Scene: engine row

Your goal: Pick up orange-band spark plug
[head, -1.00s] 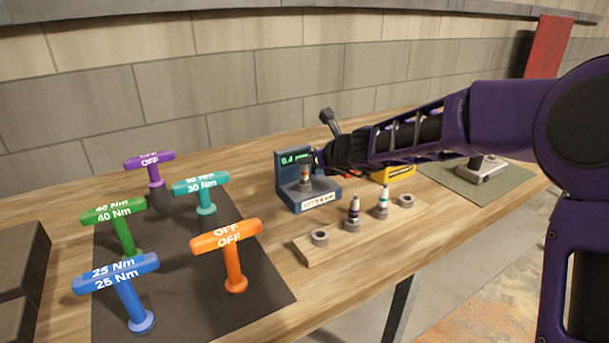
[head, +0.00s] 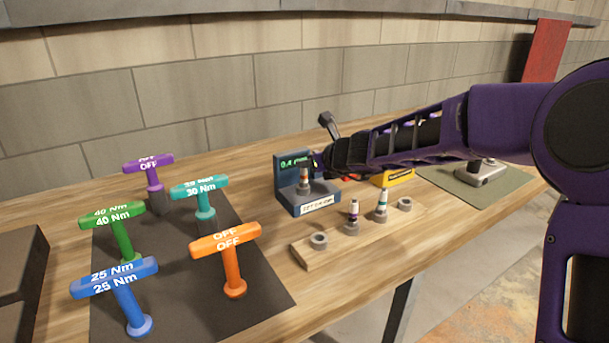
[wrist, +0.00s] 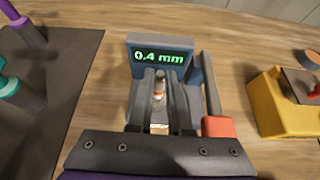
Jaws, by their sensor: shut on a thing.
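The orange-band spark plug (head: 304,175) stands upright in the small blue-grey gauge (head: 317,209), in front of its screen. In the wrist view the plug (wrist: 158,91) shows its pale top and orange band between the two grey fingers of my gripper (wrist: 160,97). The fingers are closed on it from both sides. The gauge screen (wrist: 159,57) reads 0.4 mm in green. In the head view my gripper (head: 315,163) reaches in from the right at the plug's height, its fingers largely hidden by dark parts. The plug's lower end is hidden.
A wooden rack (head: 335,249) in front holds a purple-band plug (head: 353,214) and a teal-band plug (head: 381,203). Several T-handle wrenches stand on the dark mat (head: 185,285) at left. A yellow box (wrist: 272,103) is right of the gauge, with a red-ended grey handle (wrist: 213,110) close beside my fingers.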

